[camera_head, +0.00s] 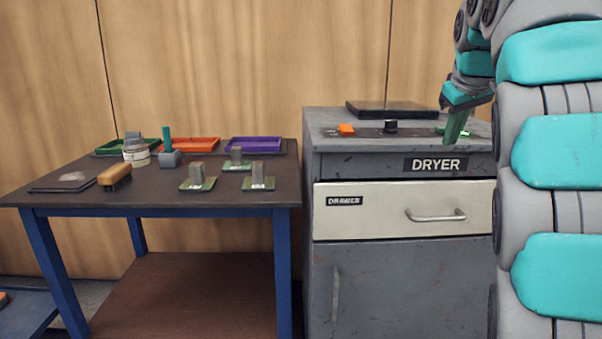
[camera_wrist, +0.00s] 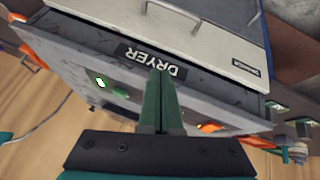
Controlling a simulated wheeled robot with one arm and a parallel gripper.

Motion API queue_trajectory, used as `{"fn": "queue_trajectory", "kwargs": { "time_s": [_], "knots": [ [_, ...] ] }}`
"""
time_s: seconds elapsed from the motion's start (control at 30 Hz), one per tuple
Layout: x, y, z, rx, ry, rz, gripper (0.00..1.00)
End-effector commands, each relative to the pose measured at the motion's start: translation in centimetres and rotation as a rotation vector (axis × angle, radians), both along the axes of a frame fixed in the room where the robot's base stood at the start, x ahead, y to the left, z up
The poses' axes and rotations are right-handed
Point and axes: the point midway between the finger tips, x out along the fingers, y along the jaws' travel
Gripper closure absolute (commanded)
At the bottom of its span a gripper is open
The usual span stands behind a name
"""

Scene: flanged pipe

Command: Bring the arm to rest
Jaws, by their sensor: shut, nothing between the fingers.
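My gripper (camera_head: 456,127) is at the upper right in the head view, in front of the right part of the dryer top. Its green fingers point down. In the wrist view my gripper (camera_wrist: 162,80) shows its two green fingers pressed together with nothing between them. The grey dryer cabinet (camera_head: 400,145) stands behind it, and its label and top also fill much of the wrist view (camera_wrist: 215,108). My arm covers the right side of the head view and hides the cabinet's right edge.
A table (camera_head: 230,197) on the left bears several grey parts on green plates, a brush (camera_head: 115,176), a white container (camera_head: 136,154) and green, orange and purple (camera_head: 255,144) trays. The dryer top holds an orange block (camera_head: 346,129), a black knob (camera_head: 391,126) and a dark plate (camera_head: 392,109). The drawer (camera_head: 375,211) is closed.

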Motion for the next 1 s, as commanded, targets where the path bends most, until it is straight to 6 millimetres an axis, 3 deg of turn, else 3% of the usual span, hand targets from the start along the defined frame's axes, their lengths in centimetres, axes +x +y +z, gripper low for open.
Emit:
{"fn": "queue_trajectory", "kwargs": {
  "time_s": [0.37,0.57,0.87,1.0],
  "knots": [
    [-7.0,4.2,-9.6,0.167,0.180,-0.140,1.00],
    [-12.1,6.8,-15.4,0.220,0.286,-0.195,1.00],
    [-21.8,10.6,-24.7,0.255,0.465,-0.247,1.00],
    [-27.1,12.1,-29.1,0.249,0.553,-0.258,1.00]
  ]
}}
